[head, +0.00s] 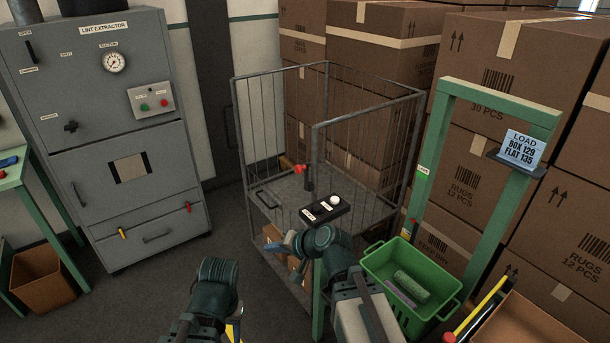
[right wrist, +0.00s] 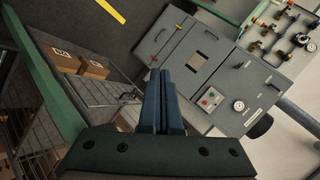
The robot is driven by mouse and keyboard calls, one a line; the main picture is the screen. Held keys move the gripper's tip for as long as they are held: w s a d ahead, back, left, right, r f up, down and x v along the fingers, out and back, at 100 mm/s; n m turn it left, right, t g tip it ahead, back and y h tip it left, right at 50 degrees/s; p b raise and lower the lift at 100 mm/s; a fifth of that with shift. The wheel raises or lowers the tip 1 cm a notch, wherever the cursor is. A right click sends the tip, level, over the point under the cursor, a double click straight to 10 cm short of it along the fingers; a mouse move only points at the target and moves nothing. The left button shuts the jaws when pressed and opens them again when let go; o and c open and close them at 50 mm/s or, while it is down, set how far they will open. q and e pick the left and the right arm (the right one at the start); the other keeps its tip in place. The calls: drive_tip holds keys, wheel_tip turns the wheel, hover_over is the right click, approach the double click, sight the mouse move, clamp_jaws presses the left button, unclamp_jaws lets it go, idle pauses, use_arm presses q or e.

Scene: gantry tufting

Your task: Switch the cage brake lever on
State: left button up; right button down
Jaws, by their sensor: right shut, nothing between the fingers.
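The wire cage (head: 365,118) stands in the middle of the head view. A small lever with a red knob (head: 299,169) stands upright at its front, by a black plate (head: 325,210) that has a white round knob and two small labels. I cannot read those labels, so the lever's marked position is unclear. My right gripper (head: 273,246) is below and left of the plate, apart from the lever. Its blue fingers (right wrist: 161,75) are together and empty in the right wrist view, where part of the cage (right wrist: 105,92) also shows. My left gripper is not seen; only my left arm shows.
A grey lint extractor cabinet (head: 95,75) stands at the left. A green frame (head: 423,165) and a green bin (head: 378,263) are right of the cage. Stacked rug boxes (head: 470,185) fill the back right. Floor is clear between cabinet and cage.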

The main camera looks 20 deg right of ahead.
sight(300, 171)
drive_tip(key=w+d+r+m+t+h, duration=0.2)
drive_tip(key=d+r+m+t, duration=0.2)
drive_tip(key=d, duration=0.4)
drive_tip(key=w+d+r+m+t+h, duration=0.1)
drive_tip(key=w+d+r+m+t, duration=0.2)
drive_tip(key=d+r+m, duration=0.3)
drive_tip(key=d, duration=0.3)
drive_tip(key=shift+w+r+t+h, duration=0.15)
drive_tip(key=shift+w+t+h, duration=0.15)
drive_tip(key=shift+t+h, duration=0.1)
drive_tip(key=shift+w, duration=0.15)
drive_tip(key=b+x, duration=0.2)
drive_tip(key=x, duration=1.1)
drive_tip(key=shift+w+a, duration=0.15)
drive_tip(key=shift+w, duration=0.25)
